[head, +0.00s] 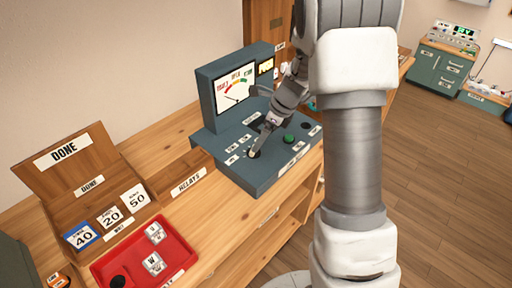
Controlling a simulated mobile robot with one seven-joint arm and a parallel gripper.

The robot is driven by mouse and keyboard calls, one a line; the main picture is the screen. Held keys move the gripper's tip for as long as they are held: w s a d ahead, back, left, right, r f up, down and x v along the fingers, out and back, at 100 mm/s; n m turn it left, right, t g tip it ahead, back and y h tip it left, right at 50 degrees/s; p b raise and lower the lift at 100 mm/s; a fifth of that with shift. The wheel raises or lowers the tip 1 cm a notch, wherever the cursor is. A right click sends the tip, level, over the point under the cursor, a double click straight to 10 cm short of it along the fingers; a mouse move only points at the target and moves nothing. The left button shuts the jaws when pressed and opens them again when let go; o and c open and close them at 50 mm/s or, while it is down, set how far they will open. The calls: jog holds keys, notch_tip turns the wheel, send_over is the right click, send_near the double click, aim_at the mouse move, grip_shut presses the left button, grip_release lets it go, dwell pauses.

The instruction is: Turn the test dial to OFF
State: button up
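A dark teal test console (262,178) stands on the wooden bench, with an upright meter panel (236,92) at its back. A dark dial (253,154) sits on the console's sloped front, with several small white labels around it, too small to read here. My gripper (259,147) points down at this dial, its tip at or touching it. The fingers overlap and partly cover the dial, so I cannot tell whether they are closed around it or which way the dial points.
A green button (289,138) and a black knob (305,126) are right of my gripper. A RELAYS box (187,182), an open DONE box (64,190) with number cards, and a red tray (128,239) with blocks lie left. My arm hides the bench's right part.

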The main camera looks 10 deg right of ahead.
jog(key=x, duration=0.5)
jog(key=shift+b, duration=0.3)
jog(key=c, duration=1.4)
